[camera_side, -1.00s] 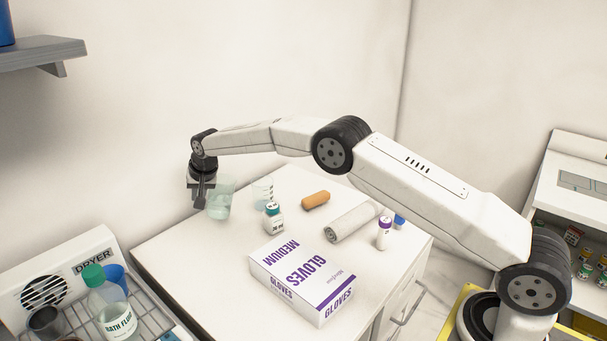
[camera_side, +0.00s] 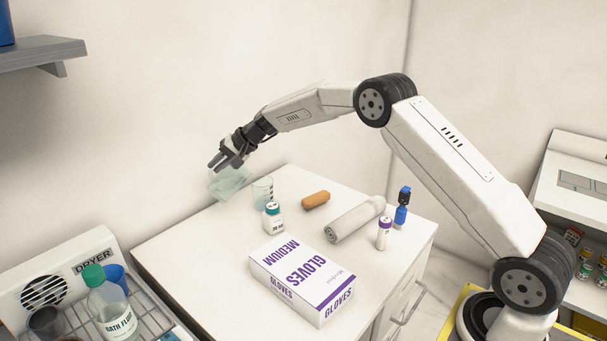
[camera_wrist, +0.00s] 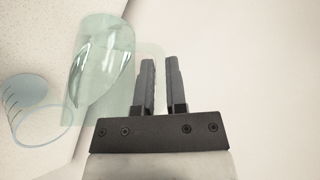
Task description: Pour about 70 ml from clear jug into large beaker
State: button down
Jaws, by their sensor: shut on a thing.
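The clear jug (camera_side: 230,184) is pale green and see-through, and is held tilted above the white worktop. My gripper (camera_side: 221,162) is shut on it from above. In the wrist view the jug (camera_wrist: 98,62) lies left of my gripper's fingers (camera_wrist: 160,66); a curved edge inside it may be liquid, but I cannot tell how much. The clear large beaker (camera_side: 262,191) stands upright on the worktop, just right of the jug. In the wrist view the beaker (camera_wrist: 40,108) is at the left edge, apart from the jug. I see no stream between them.
A small white bottle with a green cap (camera_side: 273,218) stands close in front of the beaker. An orange cylinder (camera_side: 315,200), a rolled towel (camera_side: 352,221), a purple-capped vial (camera_side: 384,233) and a glove box (camera_side: 302,280) lie further right and front. The wall is behind.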

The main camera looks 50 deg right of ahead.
aim_at(229, 167)
jog(key=shift+s+d+r+m+t+y, duration=0.15)
jog(key=shift+d+r+t+y, duration=0.1)
jog(key=shift+d+r+y, duration=0.25)
jog(key=shift+s+d+r+m+t+y, duration=0.15)
jog(key=shift+d+r+t+y, duration=0.1)
jog(key=shift+r+y, duration=0.3)
jog(key=shift+s+d+r+t+y+p, duration=0.1)
jog(key=shift+d+r+t+y+p, duration=0.35)
jog(key=shift+p, duration=0.45)
dwell(1.6)
jog(key=shift+s+d+r+m+y, duration=0.15)
jog(key=shift+d+m+y, duration=0.15)
jog(key=shift+d+y, duration=0.15)
dwell(0.4)
jog(key=shift+a+h, duration=0.25)
jog(key=shift+a, duration=0.05)
jog(key=shift+w+a+f+n+g+h, duration=0.2)
jog(key=shift+a+f+g+h, duration=0.15)
jog(key=shift+a+f+h, duration=0.15)
jog(key=shift+w+a+f+n+g+h, duration=0.2)
jog(key=shift+a+f+g+h, duration=0.1)
jog(key=shift+a+f+h, duration=0.2)
jog(key=shift+f+h, duration=0.25)
jog(key=shift+h, duration=0.05)
jog(key=shift+w+a+f, duration=0.1)
jog(key=shift+a, duration=0.1)
